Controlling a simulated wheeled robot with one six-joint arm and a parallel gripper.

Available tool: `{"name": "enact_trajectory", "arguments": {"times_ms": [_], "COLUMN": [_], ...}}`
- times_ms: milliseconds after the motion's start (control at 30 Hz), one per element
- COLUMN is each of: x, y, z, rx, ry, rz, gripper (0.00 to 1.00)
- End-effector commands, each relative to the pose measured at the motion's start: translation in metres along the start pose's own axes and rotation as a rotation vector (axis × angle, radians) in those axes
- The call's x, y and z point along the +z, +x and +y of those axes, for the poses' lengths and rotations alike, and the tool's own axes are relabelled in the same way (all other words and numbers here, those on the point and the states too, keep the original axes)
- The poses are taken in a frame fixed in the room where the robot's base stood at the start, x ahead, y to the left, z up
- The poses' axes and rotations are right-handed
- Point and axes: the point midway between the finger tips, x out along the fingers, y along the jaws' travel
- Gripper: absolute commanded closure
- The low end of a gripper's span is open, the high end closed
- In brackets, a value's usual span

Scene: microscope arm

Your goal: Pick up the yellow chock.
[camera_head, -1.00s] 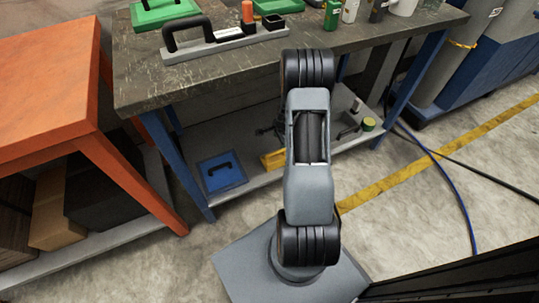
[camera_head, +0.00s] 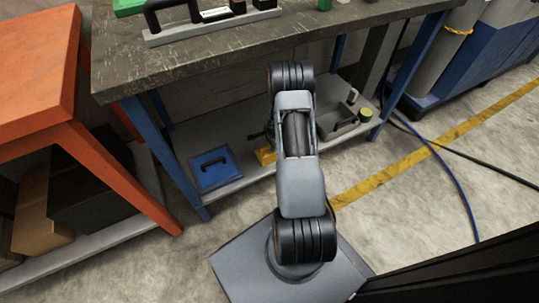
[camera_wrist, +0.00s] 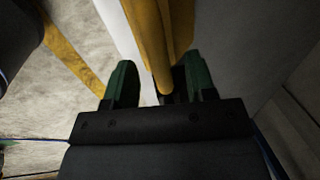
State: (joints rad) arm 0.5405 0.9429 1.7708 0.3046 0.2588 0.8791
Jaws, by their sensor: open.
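The yellow chock (camera_head: 265,156) lies on the lower shelf of the workbench in the head view, its right part hidden behind my arm. In the wrist view a yellow piece, which looks like the chock (camera_wrist: 160,40), reaches down from the top edge into the gap between my fingers. My gripper (camera_wrist: 160,82) is open, with one green-tipped finger on each side of the yellow piece. I cannot tell whether either finger touches it. In the head view my gripper is mostly hidden by my arm.
The lower shelf (camera_head: 228,190) also holds a blue case (camera_head: 215,170) on the left, and a grey handled item (camera_head: 338,122) and a yellow-green round item (camera_head: 366,115) on the right. The bench top (camera_head: 200,75) overhangs the shelf. An orange table (camera_head: 40,75) stands at left.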

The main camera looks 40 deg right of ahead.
Motion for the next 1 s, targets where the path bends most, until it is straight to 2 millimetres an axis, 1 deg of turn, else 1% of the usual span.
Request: {"name": "enact_trajectory", "arguments": {"times_ms": [33,133,400,900,933,1000], "x": [0.0,0.0,0.0,0.0,0.0,0.0], "y": [0.012,0.022,0.022,0.022,0.022,0.022], "z": [0.001,0.001,0.0,0.0,0.0,0.0], "rx": [0.0,0.001,0.0,0.0,0.0,0.0], "ry": [0.0,0.0,-0.001,-0.001,-0.001,-0.001], "rz": [0.0,0.0,0.001,0.001,0.001,0.001], "gripper": [0.49,0.49,0.5,0.98,1.0,1.0]}}
